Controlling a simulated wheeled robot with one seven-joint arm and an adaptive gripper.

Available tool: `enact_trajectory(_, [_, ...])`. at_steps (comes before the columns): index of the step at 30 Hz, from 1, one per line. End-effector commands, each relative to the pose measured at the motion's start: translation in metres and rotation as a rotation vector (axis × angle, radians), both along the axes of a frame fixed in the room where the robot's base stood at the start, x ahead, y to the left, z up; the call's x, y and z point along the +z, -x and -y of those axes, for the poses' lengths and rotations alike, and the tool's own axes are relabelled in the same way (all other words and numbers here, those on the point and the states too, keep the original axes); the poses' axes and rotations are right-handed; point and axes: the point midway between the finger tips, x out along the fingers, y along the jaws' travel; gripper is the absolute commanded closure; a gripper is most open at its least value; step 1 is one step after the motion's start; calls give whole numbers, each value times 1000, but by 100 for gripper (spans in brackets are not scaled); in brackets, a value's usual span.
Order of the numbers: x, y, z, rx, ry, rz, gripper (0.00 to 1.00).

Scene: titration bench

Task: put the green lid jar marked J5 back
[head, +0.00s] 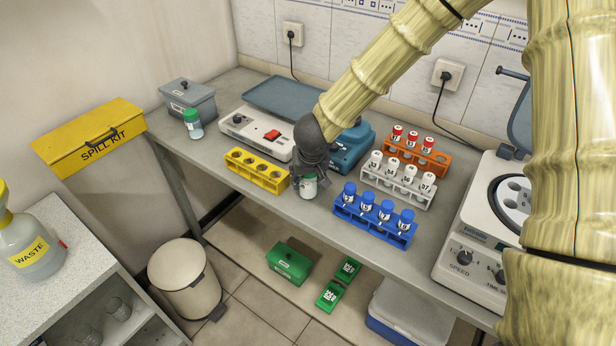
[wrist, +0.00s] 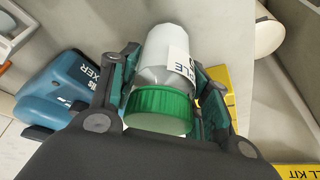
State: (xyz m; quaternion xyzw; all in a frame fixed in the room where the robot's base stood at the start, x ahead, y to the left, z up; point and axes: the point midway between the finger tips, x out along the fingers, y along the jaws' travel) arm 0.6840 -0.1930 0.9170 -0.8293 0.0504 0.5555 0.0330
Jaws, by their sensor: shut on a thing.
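My gripper (head: 311,172) is shut on a jar (head: 308,190) near the front edge of the bench, just right of the yellow rack (head: 256,171). In the wrist view the held jar (wrist: 167,50) has a green lid (wrist: 160,106) and a pale body between the two fingers. Its white label shows only part of a word, and I cannot read a J5 mark. I cannot tell whether its base touches the bench. A second green-lidded jar (head: 193,125) stands upright on the bench at the left; no number is readable on it.
The yellow rack appears empty. Blue (head: 374,219), white (head: 396,184) and orange (head: 416,154) racks hold capped vials at right. A blue mixer (head: 352,149) and a white device with a red switch (head: 258,132) stand behind my gripper. Bench around the left jar is clear in front.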

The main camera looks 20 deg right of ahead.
Motion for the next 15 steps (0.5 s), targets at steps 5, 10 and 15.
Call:
enact_trajectory(5, [-2, 0, 0, 0, 0, -1, 87])
enact_trajectory(10, [-3, 0, 0, 0, 0, -1, 44])
enact_trajectory(15, [-3, 0, 0, 0, 0, 0, 44])
